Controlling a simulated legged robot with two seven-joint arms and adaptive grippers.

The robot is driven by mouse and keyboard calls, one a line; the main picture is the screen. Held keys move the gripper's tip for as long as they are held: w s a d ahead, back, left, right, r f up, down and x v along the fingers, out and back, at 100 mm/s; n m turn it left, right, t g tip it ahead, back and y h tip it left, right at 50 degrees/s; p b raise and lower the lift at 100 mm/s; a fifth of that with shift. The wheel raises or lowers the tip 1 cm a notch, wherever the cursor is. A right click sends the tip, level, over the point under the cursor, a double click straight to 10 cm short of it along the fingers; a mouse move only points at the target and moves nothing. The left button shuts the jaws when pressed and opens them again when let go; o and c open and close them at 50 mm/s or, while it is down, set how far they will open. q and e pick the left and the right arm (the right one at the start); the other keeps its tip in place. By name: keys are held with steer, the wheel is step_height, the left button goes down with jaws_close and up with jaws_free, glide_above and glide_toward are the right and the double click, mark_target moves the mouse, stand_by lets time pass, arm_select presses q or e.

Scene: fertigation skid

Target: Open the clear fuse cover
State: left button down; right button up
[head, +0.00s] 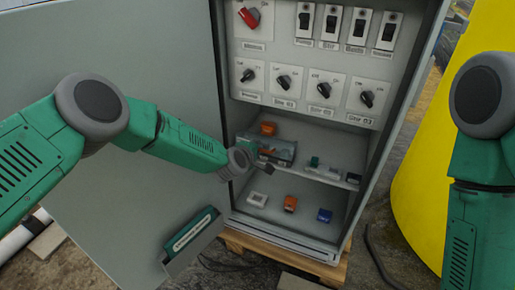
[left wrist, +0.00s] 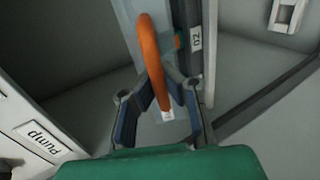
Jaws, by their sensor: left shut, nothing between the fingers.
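The clear fuse cover (head: 284,149) is a see-through box on the upper shelf of the open cabinet, at the left, with orange showing at it. My left gripper (head: 264,163) is shut at the front of the cover and partly hides it. In the left wrist view, an orange curved strip (left wrist: 148,50) runs beyond and between the fingers of my left gripper (left wrist: 166,88). No grip on it shows, and I cannot tell whether they touch. The cover looks closed, but its edges are hard to make out. My right gripper is out of view.
Switches and rotary knobs (head: 284,83) fill the panel above. The open cabinet door (head: 150,60) is at left, a yellow tank (head: 440,130) at right.

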mark_target(265, 141)
arm_select(q)
steer(key=shift+s+d+r, duration=0.1)
steer(key=shift+d+r, duration=0.25)
steer(key=shift+r, duration=0.2)
steer(key=shift+d+r, duration=0.3)
steer(key=shift+r, duration=0.2)
steer(key=c, duration=2.3)
jaws_free()
steer(key=o, duration=0.7)
steer(key=shift+r, duration=0.2)
steer(key=shift+s+a+r, duration=0.1)
steer(key=shift+s+r, duration=0.05)
steer(key=shift+r, duration=0.05)
steer(key=shift+w+a+f, duration=0.1)
steer(key=shift+w+f, duration=0.05)
steer(key=shift+w, duration=0.05)
step_height(265, 141, up, 10)
steer(key=shift+f, duration=0.15)
